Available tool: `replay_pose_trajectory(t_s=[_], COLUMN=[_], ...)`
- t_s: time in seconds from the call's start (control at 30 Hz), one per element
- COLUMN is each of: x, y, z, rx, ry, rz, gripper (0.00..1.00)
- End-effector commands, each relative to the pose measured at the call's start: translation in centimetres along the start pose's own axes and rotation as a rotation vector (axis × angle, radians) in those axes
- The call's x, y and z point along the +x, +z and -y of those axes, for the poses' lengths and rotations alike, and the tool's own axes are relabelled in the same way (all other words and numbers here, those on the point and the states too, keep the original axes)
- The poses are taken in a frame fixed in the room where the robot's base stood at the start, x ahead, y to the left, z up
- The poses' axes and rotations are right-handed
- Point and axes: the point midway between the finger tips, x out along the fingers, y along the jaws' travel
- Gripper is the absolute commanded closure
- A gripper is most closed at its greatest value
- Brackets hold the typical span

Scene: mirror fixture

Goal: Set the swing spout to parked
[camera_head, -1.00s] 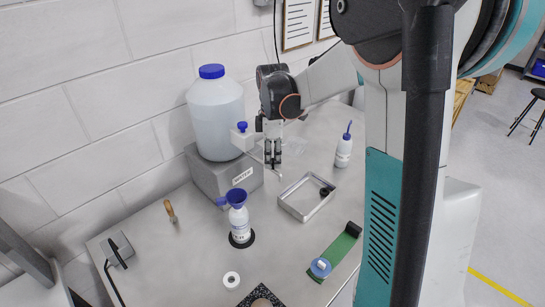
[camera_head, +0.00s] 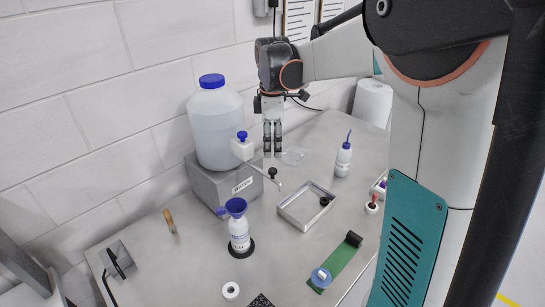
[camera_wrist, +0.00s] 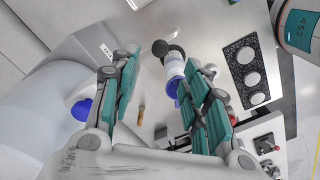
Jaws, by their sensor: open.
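The swing spout (camera_head: 265,175) is a thin pale tube with a black knob (camera_head: 273,172) near its outer end. It runs from a white tap block (camera_head: 242,150) with a blue knob on the large jug (camera_head: 217,130), pointing toward the lower right. A white bottle with a blue funnel (camera_head: 237,207) stands in front of the jug. My gripper (camera_head: 272,155) points down, open and empty, just above the spout knob in the head view and apart from it. In the wrist view my open fingers (camera_wrist: 160,75) frame the bottle; I cannot clearly make out the spout there.
The jug stands on a grey block (camera_head: 225,183) by the wall. A metal tray (camera_head: 296,221) lies right of the spout, and a squeeze bottle (camera_head: 343,158) behind it. A green strip (camera_head: 338,262) and a white ring (camera_head: 231,290) lie at the front.

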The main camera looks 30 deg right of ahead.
Motion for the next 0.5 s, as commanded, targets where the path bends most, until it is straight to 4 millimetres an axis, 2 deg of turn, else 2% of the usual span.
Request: replay_pose_trajectory(t_s=[0.1,0.2,0.5], x=[-1.8,-2.8,-3.5], y=[0.0,0.0,0.0], z=[0.0,0.0,0.0], rx=[0.000,0.000,0.000], ry=[0.000,0.000,0.000], rz=[0.000,0.000,0.000], gripper=[0.57,0.57,0.57])
